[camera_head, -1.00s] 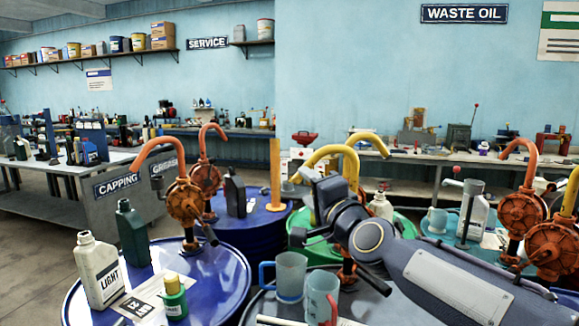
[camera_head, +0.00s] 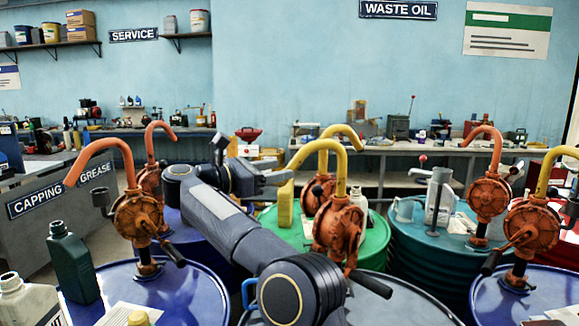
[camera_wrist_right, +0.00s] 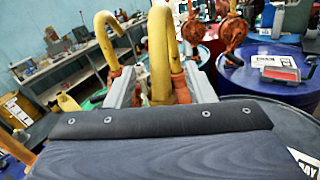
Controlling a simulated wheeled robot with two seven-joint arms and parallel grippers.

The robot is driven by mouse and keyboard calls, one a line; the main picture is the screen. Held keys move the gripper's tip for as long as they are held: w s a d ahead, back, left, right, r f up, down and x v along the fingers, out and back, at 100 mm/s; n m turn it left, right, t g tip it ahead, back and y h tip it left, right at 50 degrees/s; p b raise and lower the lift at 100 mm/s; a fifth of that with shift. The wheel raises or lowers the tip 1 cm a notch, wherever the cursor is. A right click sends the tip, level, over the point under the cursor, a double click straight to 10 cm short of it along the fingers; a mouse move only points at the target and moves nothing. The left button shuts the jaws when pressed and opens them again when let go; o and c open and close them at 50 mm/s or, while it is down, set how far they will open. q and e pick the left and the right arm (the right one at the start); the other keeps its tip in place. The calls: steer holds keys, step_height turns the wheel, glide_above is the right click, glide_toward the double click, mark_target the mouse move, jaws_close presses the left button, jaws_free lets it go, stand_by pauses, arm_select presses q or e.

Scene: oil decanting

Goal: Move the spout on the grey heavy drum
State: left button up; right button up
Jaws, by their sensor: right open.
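The grey drum (camera_head: 405,303) stands at the front centre, partly hidden by my right arm. An orange pump (camera_head: 338,228) rises from it, with a yellow curved spout (camera_head: 341,172) whose tip bends left. My right gripper (camera_head: 281,181) is open, just left of the spout and pointing right towards it. In the right wrist view, the yellow spout (camera_wrist_right: 159,55) appears between the two open fingers (camera_wrist_right: 160,90). I cannot tell whether they touch it. Part of a label (camera_wrist_right: 304,163) shows at the lower right there. My left gripper is not in view.
A blue drum (camera_head: 195,295) with an orange-spouted pump (camera_head: 138,215) and bottles is left. Behind, a green drum (camera_head: 374,240) carries another yellow spout (camera_head: 323,170). A teal drum (camera_head: 430,250) and another blue drum (camera_head: 550,290) are right. A blue mug handle (camera_head: 249,292) shows beside my arm.

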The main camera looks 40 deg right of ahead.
mark_target(286, 168)
steer(key=d, duration=0.5)
steer(key=shift+s+d+p, duration=0.15)
steer(key=shift+d+p, duration=0.05)
steer(key=shift+p, duration=0.1)
jaws_close()
